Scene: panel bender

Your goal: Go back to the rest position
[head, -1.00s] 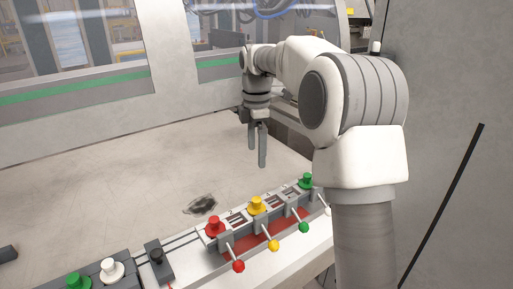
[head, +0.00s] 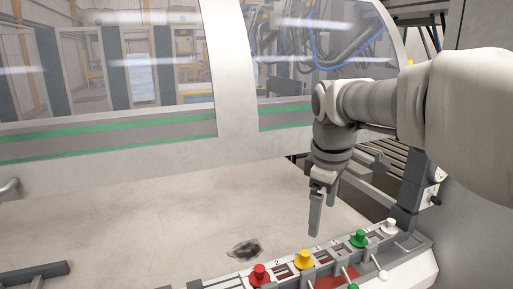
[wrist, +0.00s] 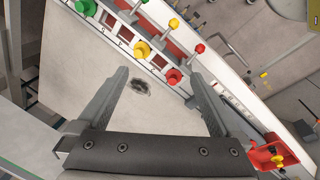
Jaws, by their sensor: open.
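My gripper (head: 322,210) hangs from my arm in the head view, fingers pointing down, above the pale table near the control panel. In the wrist view my gripper (wrist: 163,75) has its two fingers spread wide apart with nothing between them. The control panel (head: 225,287) carries a red button (head: 260,274), a yellow button (head: 304,259), a green button (head: 360,238) and a white button (head: 389,227). In the wrist view the red button (wrist: 174,76), yellow button (wrist: 141,49) and green button (wrist: 86,7) lie beyond the fingertips. The fingers appear apart from the buttons.
The pale table (head: 130,225) is mostly clear, with a dark smudge (head: 246,249). A dark bar (head: 35,272) lies at the left. Windowed machine panels (head: 110,80) stand behind. Levers with coloured knobs stick out along the panel front. A red holder (wrist: 277,150) shows in the wrist view.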

